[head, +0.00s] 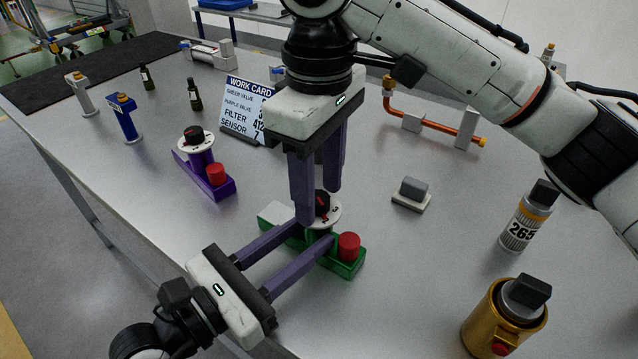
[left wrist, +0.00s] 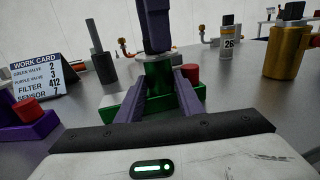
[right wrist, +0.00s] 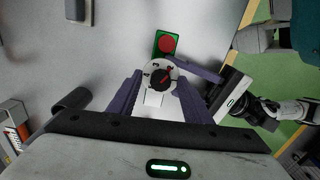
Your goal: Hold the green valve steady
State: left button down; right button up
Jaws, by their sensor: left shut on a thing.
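The green valve (head: 345,265) stands on the table, with a red cap (head: 348,246) on its base and a white numbered dial with a black and red knob (head: 322,205) on top. My left gripper (head: 313,238) reaches in from the left and is shut on the valve's green neck below the dial; the left wrist view shows its fingers on both sides of the neck (left wrist: 156,75). My right gripper (head: 320,200) points down over the dial. In the right wrist view its fingers are spread on either side of the dial (right wrist: 160,77), with a gap between. The pointer's number is too small to read.
The purple valve (head: 205,165) stands to the left, near the work card (head: 246,108). A small grey block (head: 412,192) is right of the green valve. A gold cylinder (head: 490,325) and a bottle marked 265 (head: 522,225) stand at the right.

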aim_at(319, 197)
jog(key=shift+r, duration=0.1)
notch_tip(319, 197, up, 12)
dwell(0.5)
pick_arm(q)
jog(key=c, duration=1.2)
grip_release()
jog(key=shift+o, duration=0.2)
